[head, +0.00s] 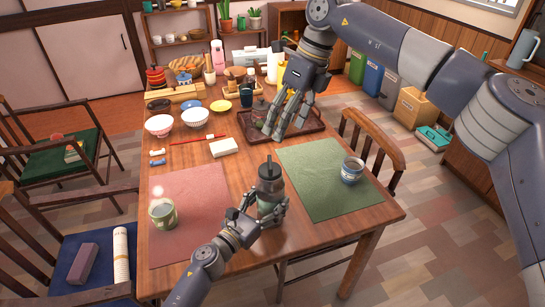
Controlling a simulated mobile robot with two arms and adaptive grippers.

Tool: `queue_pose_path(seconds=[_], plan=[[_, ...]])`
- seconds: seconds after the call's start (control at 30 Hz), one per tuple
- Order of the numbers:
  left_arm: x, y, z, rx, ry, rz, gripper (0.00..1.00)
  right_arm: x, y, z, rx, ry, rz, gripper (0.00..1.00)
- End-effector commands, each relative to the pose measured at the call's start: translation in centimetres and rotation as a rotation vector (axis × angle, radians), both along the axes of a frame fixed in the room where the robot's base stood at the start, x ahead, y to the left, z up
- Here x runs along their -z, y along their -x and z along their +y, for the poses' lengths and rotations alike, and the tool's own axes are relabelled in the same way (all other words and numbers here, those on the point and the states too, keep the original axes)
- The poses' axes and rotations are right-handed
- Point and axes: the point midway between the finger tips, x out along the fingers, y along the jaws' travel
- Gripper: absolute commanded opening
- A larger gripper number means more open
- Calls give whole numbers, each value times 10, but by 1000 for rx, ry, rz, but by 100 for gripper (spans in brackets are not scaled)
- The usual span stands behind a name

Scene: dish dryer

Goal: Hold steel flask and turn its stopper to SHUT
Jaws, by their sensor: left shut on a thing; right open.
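A flask (270,187) with a dark upper part and a greenish-grey lower body stands upright near the front of the table, between the two mats. A thin dark piece rises from its stopper (269,168); its turn position and any SHUT mark are too small to read. My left gripper (262,212) is shut around the flask's lower body and hides part of it. My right gripper (279,128) is open, pointing down over the brown tray (314,128), farther back and apart from the flask.
A green mat (315,185) with a blue-and-white cup (351,170) lies right of the flask. A pink mat (195,205) with a green cup (163,214) lies left. A white block (223,147) and bowls (195,117) stand behind. A chair (375,140) stands at the right edge.

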Motion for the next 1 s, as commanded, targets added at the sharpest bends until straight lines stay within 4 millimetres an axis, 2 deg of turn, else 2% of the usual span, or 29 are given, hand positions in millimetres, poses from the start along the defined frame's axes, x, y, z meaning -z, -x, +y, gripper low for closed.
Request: queue_pose_path(seconds=[0.1,0.3,0.43,0.63,0.77,1.0], plan=[[0,0,0,-1,-1,1,14,-2,0,-6,-186,-34,-63,68],[0,0,0,-1,-1,1,14,-5,-1,-12,-450,-81,-164,68],[0,0,0,-1,-1,1,14,-7,-1,-14,-560,-98,-210,68],[1,0,0,-1,-1,1,14,-3,-1,-14,-626,-106,-237,68],[1,0,0,-1,-1,1,14,14,0,-8,-628,-106,-236,68],[0,0,0,-1,-1,1,14,58,1,12,-626,-107,-235,68]])
